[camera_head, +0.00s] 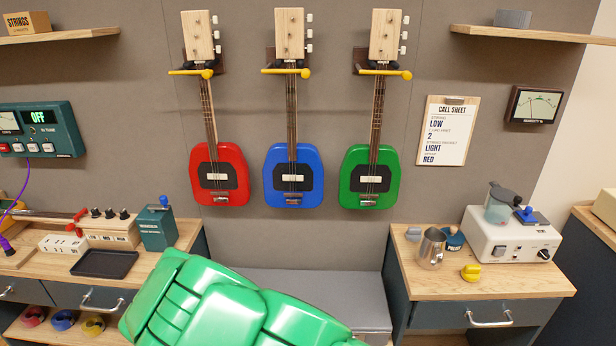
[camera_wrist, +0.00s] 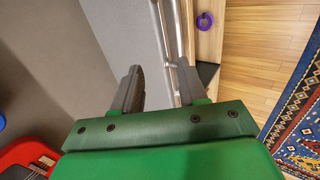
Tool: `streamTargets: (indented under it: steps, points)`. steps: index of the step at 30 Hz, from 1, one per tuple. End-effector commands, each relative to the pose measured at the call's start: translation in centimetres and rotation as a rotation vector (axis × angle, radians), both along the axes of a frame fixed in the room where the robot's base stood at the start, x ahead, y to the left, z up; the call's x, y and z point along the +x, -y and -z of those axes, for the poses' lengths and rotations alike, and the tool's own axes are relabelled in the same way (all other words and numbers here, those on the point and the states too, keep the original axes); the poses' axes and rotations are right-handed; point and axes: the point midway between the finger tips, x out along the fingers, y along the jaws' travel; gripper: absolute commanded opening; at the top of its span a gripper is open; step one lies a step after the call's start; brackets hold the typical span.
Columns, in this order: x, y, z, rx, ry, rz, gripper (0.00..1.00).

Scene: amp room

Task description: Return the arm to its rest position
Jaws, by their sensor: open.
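My gripper (camera_wrist: 158,88) shows in the wrist view with its two dark fingers apart and nothing between them. It points toward a grey wall and the edge of wooden furniture, above the floor. In the head view my green arm (camera_head: 225,305) crosses the bottom centre, in front of the grey bench between the two worktops. The gripper itself is out of the head view.
Red (camera_head: 219,175), blue (camera_head: 291,175) and green (camera_head: 368,177) guitars hang on the wall. A left workbench (camera_head: 180,240) and a right cabinet (camera_head: 500,282) flank a low grey bench (camera_head: 345,295). A purple ring (camera_wrist: 204,21) and a patterned rug (camera_wrist: 300,125) show in the wrist view.

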Motion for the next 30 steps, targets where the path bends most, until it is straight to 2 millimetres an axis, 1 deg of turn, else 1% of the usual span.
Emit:
streamTargets:
  steps: [2, 5, 9, 14, 21, 23, 30]
  points:
    - [0.3, 0.6, -0.7, 0.006, -0.001, 0.031, 0.42]
    - [0.6, 2.1, -2.2, 0.017, -0.010, 0.102, 0.42]
    - [0.8, 5.1, -4.9, 0.040, -0.033, 0.240, 0.42]
    - [0.3, 8.3, -7.9, 0.071, -0.065, 0.395, 0.42]
    - [-1.4, 12.6, -12.1, 0.121, -0.120, 0.610, 0.42]
    - [-2.0, 13.5, -13.2, 0.137, -0.134, 0.662, 0.42]
    - [-4.9, 16.9, -17.3, 0.194, -0.195, 0.854, 0.42]
